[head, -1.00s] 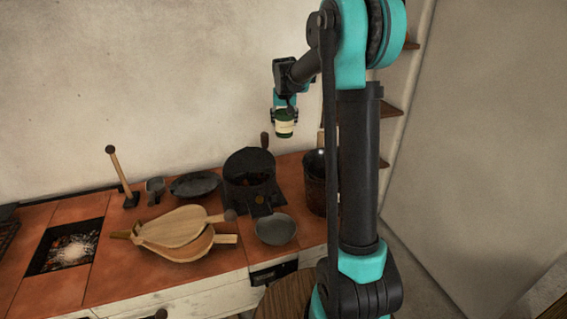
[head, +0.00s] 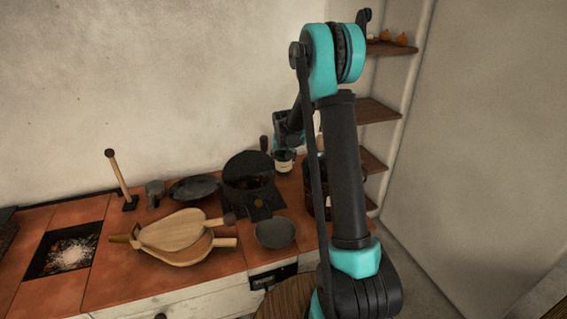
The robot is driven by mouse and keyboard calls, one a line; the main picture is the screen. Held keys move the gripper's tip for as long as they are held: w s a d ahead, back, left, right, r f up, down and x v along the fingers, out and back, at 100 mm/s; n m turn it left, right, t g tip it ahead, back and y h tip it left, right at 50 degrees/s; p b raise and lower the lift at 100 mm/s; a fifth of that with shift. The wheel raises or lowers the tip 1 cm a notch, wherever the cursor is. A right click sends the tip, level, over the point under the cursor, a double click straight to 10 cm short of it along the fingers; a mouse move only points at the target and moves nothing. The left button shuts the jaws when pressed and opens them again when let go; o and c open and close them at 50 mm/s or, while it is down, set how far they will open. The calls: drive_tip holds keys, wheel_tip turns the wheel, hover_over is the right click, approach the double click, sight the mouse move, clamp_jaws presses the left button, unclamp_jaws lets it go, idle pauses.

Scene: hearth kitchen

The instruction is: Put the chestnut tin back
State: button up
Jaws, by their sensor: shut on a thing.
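The chestnut tin is a small green tin with a cream label (head: 284,166). My gripper (head: 284,153) is shut on its top and holds it upright at the back right of the tiled counter, just right of the dark roaster pot. I cannot tell whether the tin's base touches the counter. My arm hides part of the area to its right.
The dark pot (head: 249,180) stands close to the tin's left. A grey bowl (head: 275,233), wooden bellows (head: 180,233), a dark pan (head: 194,188) and an ember pit (head: 66,249) are on the counter (head: 130,275). Shelves (head: 375,110) stand at the back right.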

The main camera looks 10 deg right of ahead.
drive_tip(key=shift+f, duration=0.6)
drive_tip(key=shift+f, duration=0.1)
drive_tip(key=o, duration=1.4)
drive_tip(key=v, duration=1.2)
drive_tip(key=shift+w, duration=0.1)
